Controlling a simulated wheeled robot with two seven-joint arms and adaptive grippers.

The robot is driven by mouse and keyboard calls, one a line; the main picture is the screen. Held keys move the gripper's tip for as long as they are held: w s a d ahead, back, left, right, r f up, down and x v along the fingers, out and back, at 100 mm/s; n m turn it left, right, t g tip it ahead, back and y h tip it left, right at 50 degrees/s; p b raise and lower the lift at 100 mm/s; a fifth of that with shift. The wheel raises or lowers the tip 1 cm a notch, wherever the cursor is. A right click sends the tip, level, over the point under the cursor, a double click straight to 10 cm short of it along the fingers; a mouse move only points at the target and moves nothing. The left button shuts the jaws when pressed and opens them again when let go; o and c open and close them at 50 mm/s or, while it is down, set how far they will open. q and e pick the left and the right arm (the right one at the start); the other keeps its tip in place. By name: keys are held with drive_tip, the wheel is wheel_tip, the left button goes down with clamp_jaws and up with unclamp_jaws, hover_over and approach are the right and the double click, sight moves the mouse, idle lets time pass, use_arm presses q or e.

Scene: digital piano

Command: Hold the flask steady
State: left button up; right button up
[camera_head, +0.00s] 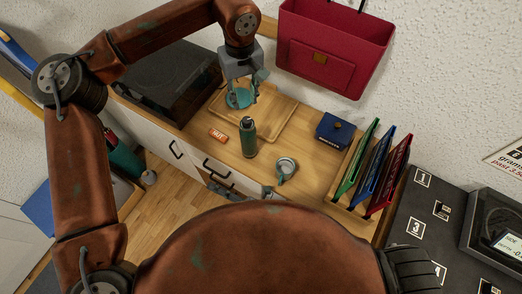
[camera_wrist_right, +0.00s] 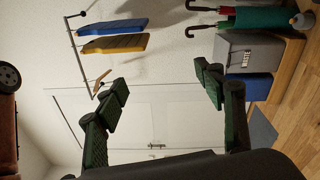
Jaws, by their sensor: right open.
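The flask (camera_head: 248,137), a green bottle with a dark top, stands upright on the wooden counter in the head view. My left gripper (camera_head: 241,97) is above the wooden tray, behind the flask and apart from it. A teal round shape shows at its fingers; I cannot tell whether it is a cup or part of the fingers, nor whether the jaws are closed. In the right wrist view my right gripper (camera_wrist_right: 162,80) is open and empty, its green fingers wide apart and facing a white wall and door. The flask is not in that view.
The wooden tray (camera_head: 271,126) lies behind the flask. A small orange box (camera_head: 217,135), a grey-green mug (camera_head: 286,168) and a blue box (camera_head: 333,131) are around it. Upright coloured folders (camera_head: 377,173) stand at right. A red bag (camera_head: 334,42) hangs on the wall.

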sight(253, 141)
drive_tip(key=w+d+r+n+t+h, duration=0.1)
drive_tip(key=w+d+r+n+h, duration=0.1)
drive_tip(key=d, duration=0.3)
drive_tip(key=w+d+r+n+t+h, duration=0.2)
drive_tip(key=w+d+r+n, duration=0.1)
drive_tip(key=d, duration=0.3)
drive_tip(key=w+d+r+n+t+h, duration=0.2)
drive_tip(key=w+d+n, duration=0.2)
drive_tip(key=d+n, duration=0.1)
drive_tip(key=shift+w+d+r, duration=0.15)
drive_tip(key=shift+w+r, duration=0.2)
drive_tip(key=shift+w+r+t, duration=0.1)
drive_tip(key=shift+w+t, duration=0.15)
drive_tip(key=shift+t, duration=0.05)
drive_tip(key=x, duration=0.7)
drive_tip(key=shift+w, duration=0.15)
clamp_jaws()
